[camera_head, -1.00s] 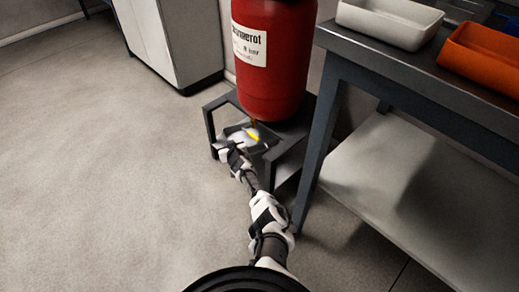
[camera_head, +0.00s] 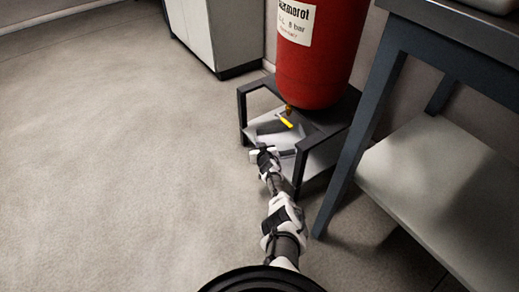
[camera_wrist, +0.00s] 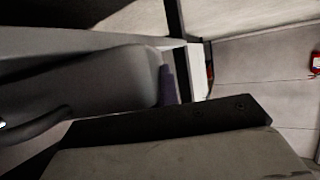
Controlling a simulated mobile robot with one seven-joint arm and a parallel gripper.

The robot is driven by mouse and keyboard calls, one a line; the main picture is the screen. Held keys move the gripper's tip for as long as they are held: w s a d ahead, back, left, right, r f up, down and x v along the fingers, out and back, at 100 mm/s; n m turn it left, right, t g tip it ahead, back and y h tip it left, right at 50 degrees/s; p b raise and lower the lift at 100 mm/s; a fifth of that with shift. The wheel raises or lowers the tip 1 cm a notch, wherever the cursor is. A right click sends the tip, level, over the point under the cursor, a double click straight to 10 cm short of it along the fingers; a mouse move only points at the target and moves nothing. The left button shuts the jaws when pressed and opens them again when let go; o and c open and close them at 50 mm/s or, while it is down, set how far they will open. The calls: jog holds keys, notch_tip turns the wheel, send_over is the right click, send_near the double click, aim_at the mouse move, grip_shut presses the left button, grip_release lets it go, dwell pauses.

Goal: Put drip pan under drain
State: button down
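The drain (camera_head: 289,110) is a small brass outlet with a yellow handle (camera_head: 286,123) under the red tank (camera_head: 322,60). A pale grey, shallow shape that looks like the drip pan (camera_head: 268,130) lies low inside the dark stand, roughly below the drain. My gripper (camera_head: 262,153) is at the stand's front opening, close to the pan's near edge. In the wrist view, a grey rounded surface (camera_wrist: 110,80), probably the pan, fills the left side beyond a dark finger (camera_wrist: 170,128). Whether my gripper grips the pan, and the finger gap, cannot be made out.
The stand's dark legs (camera_head: 243,118) and top bar frame the opening around my gripper. A workbench (camera_head: 400,45) with a lower shelf (camera_head: 430,195) stands at the right. A white cabinet (camera_head: 203,30) is behind. The floor at left is clear.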

jog(key=shift+r, duration=0.2)
jog(key=c, duration=2.1)
grip_release()
jog(key=shift+f, duration=0.3)
jog(key=o, duration=0.4)
jog(key=shift+r, duration=0.1)
jog(key=shift+s+r+p, duration=0.1)
jog(key=shift+r+p, duration=0.2)
jog(key=shift+p, duration=0.1)
jog(key=shift+s+d+r+p, duration=0.1)
jog(key=shift+s+r+p, duration=0.15)
jog(key=shift+p, duration=0.25)
jog(key=shift+f+p+v, duration=0.15)
jog(key=shift+p+v, duration=2.6)
jog(key=shift+p, duration=0.5)
jog(key=shift+f+p+v, duration=0.15)
jog(key=shift+p+v, duration=2.6)
jog(key=shift+p, duration=0.5)
jog(key=shift+s, duration=0.1)
